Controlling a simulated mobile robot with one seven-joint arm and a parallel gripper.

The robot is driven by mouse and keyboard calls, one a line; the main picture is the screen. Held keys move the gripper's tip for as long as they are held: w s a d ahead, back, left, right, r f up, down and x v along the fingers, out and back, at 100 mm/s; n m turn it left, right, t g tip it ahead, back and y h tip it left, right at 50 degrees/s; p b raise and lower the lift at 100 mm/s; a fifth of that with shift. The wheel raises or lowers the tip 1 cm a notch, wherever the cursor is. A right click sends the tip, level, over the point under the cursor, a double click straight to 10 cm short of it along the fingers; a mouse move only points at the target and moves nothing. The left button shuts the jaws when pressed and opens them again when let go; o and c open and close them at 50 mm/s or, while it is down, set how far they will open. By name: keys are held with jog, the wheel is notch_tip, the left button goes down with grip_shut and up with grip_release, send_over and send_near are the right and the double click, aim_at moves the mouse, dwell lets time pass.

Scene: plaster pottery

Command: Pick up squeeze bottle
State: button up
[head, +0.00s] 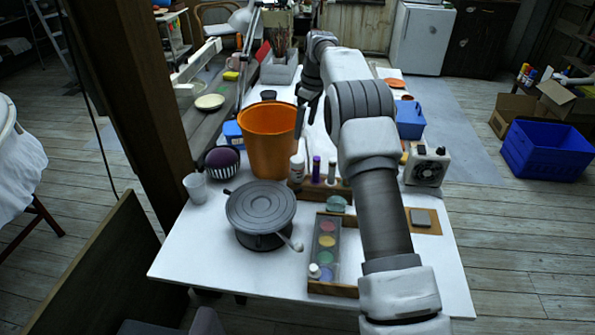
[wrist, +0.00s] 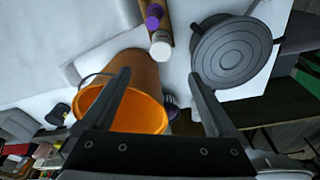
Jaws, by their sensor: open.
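The squeeze bottle appears to be the white bottle (head: 297,168) standing upright on the table in front of the orange bucket (head: 268,142), though its label is too small to read. In the wrist view its white top (wrist: 161,46) shows just beyond the fingertips, roughly between them. My gripper (wrist: 159,76) is open and empty, pointing down with its fingers apart. In the head view my gripper (head: 308,108) hangs above the table behind the bottle, partly hidden by my arm. The orange bucket (wrist: 135,110) lies below the left finger in the wrist view.
Purple-topped (head: 316,168) and grey (head: 331,171) tubes stand close beside the bottle in a wooden rack (head: 330,191). A grey turntable (head: 260,207), a paint palette (head: 326,245) and a purple ball-shaped thing (head: 221,157) are near.

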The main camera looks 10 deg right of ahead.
aim_at(297, 167)
jog(key=f, duration=0.5)
jog(key=w+a+f, duration=0.1)
jog(key=f, duration=0.5)
jog(key=a+f, duration=0.1)
jog(key=f, duration=0.5)
jog(key=shift+w+b, duration=0.15)
jog(key=shift+b, duration=0.15)
jog(key=shift+c, duration=0.3)
jog(key=shift+r, duration=0.1)
jog(key=c, duration=0.7)
jog(key=shift+c, duration=0.2)
notch_tip(297, 167, up, 10)
